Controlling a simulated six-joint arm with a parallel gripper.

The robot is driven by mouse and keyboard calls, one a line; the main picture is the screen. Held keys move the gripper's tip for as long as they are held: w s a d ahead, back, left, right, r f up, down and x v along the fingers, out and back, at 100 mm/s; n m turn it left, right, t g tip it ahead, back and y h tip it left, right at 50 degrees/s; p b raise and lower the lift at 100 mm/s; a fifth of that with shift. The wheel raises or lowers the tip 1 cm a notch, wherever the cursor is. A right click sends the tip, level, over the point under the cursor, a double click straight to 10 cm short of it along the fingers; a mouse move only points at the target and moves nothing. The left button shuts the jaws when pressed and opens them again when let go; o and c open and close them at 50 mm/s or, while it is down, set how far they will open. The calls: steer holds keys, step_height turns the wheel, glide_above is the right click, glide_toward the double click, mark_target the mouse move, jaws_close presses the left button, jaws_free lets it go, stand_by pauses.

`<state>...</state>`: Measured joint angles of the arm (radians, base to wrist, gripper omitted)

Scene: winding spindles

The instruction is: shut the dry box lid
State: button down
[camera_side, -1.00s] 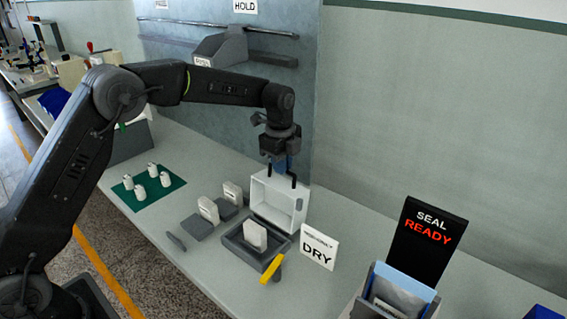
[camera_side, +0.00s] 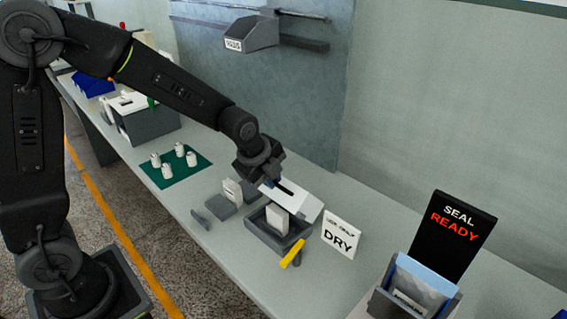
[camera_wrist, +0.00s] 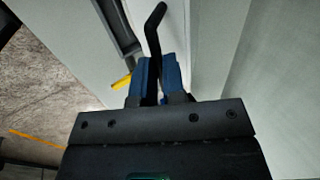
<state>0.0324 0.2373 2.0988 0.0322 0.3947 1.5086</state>
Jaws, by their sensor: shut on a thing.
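The dry box (camera_side: 262,234) is a dark grey open-topped tray on the bench, with a pale block (camera_side: 277,218) standing inside it. Its white lid (camera_side: 308,207) is tilted partway over the back of the box, not flat on it. My gripper (camera_side: 272,184) is at the lid's upper edge. In the wrist view its blue fingers (camera_wrist: 158,75) are shut on the black lid handle (camera_wrist: 154,32). The white lid also shows in the wrist view (camera_wrist: 176,35). The arm hides part of the lid's left end.
A white DRY sign (camera_side: 341,237) stands right of the box, and a yellow bar (camera_side: 292,253) sticks out at its front. Another pale block (camera_side: 232,191) stands on a grey holder to the left. A green mat (camera_side: 175,171) holds several small white spindles.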

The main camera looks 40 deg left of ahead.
steer(key=s+f, duration=0.2)
steer(key=f, duration=0.1)
steer(key=s+f, duration=0.6)
steer(key=shift+s+d+f, duration=0.25)
steer(key=shift+d+f, duration=0.1)
steer(key=c, duration=1.8)
jaws_free()
steer(key=shift+w+r, duration=0.2)
steer(key=o, duration=0.6)
steer(key=shift+w+r, duration=0.1)
